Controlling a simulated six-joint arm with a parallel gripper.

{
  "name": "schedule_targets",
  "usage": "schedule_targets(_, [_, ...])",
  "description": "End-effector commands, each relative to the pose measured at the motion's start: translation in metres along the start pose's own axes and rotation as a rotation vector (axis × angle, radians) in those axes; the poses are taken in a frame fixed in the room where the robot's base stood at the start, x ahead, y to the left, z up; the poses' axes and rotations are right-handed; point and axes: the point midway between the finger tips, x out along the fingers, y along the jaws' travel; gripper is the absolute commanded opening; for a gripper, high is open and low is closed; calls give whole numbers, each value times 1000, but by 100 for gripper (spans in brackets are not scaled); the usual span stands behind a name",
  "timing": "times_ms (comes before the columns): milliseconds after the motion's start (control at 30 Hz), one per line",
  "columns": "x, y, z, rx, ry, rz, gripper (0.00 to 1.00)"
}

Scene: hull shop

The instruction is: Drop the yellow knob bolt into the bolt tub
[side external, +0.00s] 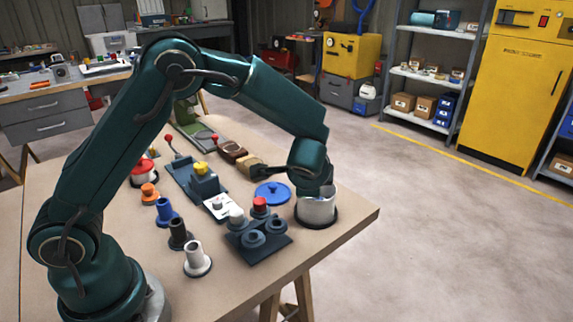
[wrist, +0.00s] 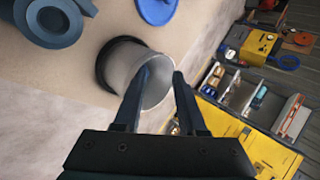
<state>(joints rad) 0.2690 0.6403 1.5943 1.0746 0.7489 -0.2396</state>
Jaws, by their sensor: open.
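A grey metal tub (side external: 317,211) with a dark base ring stands at the table's right corner. It also shows in the wrist view (wrist: 121,64), with its mouth behind my fingers. My gripper (wrist: 161,72) is open, with nothing visible between its fingers. In the side view my gripper (side external: 315,187) is over the tub's mouth, and its fingertips are hard to make out. A yellow knob (side external: 200,168) sits on a dark blue-grey block left of the tub. I cannot tell whether it tops a bolt. The tub's bottom is hidden.
A blue lid (side external: 272,194) lies beside the tub. A dark plate with round sockets (side external: 258,240) and a red-topped piece (side external: 260,205) stand close in front. Several coloured knobs and a white flanged post (side external: 196,258) are farther left. Floor lies open beyond the table's right edge.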

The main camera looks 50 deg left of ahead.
Motion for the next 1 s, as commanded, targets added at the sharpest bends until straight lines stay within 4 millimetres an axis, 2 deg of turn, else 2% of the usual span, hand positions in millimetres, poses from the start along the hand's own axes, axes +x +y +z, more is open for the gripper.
schedule_targets(300, [-1, 0, 0, -1, -2, 3, 46])
schedule_targets(800, [-46, -46, -2, -3, 0, -1, 46])
schedule_targets(1000, [-50, -49, -1, 1, -2, 2, 46])
